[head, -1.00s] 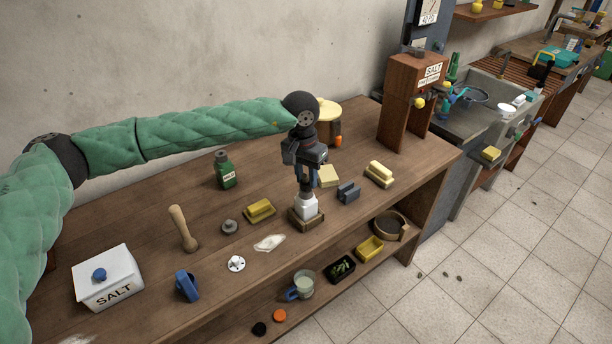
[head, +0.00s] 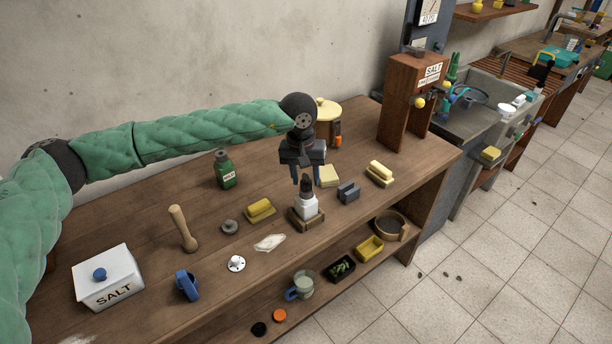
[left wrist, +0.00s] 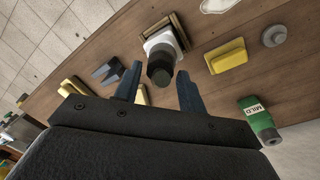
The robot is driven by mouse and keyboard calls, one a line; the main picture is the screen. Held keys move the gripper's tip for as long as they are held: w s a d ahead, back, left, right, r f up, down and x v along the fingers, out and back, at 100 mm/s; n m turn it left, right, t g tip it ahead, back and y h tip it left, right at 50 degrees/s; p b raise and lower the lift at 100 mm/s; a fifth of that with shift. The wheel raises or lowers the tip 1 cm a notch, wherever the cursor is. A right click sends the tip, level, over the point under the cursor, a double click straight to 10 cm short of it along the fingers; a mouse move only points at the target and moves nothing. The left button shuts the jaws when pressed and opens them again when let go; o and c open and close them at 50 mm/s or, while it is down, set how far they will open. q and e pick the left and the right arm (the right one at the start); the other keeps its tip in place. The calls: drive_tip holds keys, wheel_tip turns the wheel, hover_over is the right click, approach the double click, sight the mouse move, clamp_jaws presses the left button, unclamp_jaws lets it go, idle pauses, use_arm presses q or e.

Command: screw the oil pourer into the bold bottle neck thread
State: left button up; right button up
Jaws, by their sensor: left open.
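A white square bottle (head: 306,208) stands upright in a wooden holder (head: 292,219) on the bench; no label on it can be read. A dark cylindrical piece (head: 306,185) sits upright on its neck; I cannot tell whether it is a cap or the pourer. My left gripper (head: 302,178) is open just above this piece, apart from it. In the left wrist view the dark piece (left wrist: 160,72) shows beyond and between the open fingertips (left wrist: 158,82). A small white disc with a knob (head: 236,263) lies at the bench front. My right gripper is not in view.
A green bottle labelled MILD (left wrist: 259,121) stands behind left. Near the holder are a yellow block (head: 260,210), a grey notched block (head: 348,192) and a white spill-like patch (head: 270,242).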

use_arm(q)
drive_tip(key=n, duration=0.7)
drive_tip(key=shift+s+a+t, duration=0.1)
drive_tip(key=shift+a+t, duration=0.1)
drive_tip(key=shift+t, duration=0.1)
drive_tip(key=c, duration=0.5)
drive_tip(key=m, duration=0.5)
drive_tip(key=shift+d+m, duration=0.15)
drive_tip(key=shift+m, duration=0.25)
drive_tip(key=m+g, duration=0.1)
drive_tip(key=m, duration=0.5)
drive_tip(key=shift+d, duration=0.15)
drive_tip(key=o, duration=0.5)
